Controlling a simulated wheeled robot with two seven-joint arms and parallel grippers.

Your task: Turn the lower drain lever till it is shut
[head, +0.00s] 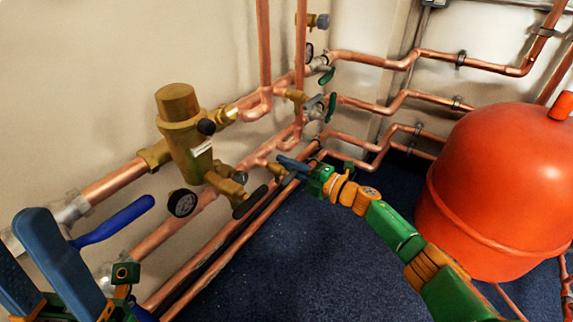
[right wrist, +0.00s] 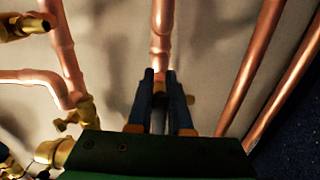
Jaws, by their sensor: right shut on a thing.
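My right gripper (head: 287,165) reaches in from the right to the low pipework by the wall. It is shut on a slim grey piece, apparently the lower drain lever (right wrist: 159,118), which shows between its two blue fingers in the right wrist view (right wrist: 161,90). The fingers hide most of this lever, so its angle is hard to tell. A bit of brass shows just beside the fingers there. My left gripper (head: 22,235) is at the lower left of the head view, its blue fingers spread apart, close to a blue valve lever (head: 115,220).
A brass valve body (head: 185,135) with a black-faced gauge (head: 182,203) and a dark handle (head: 250,202) stands left of my right gripper. Copper pipes (head: 350,143) run along the walls. A red tank (head: 500,190) stands at the right. The blue floor (head: 310,260) is open.

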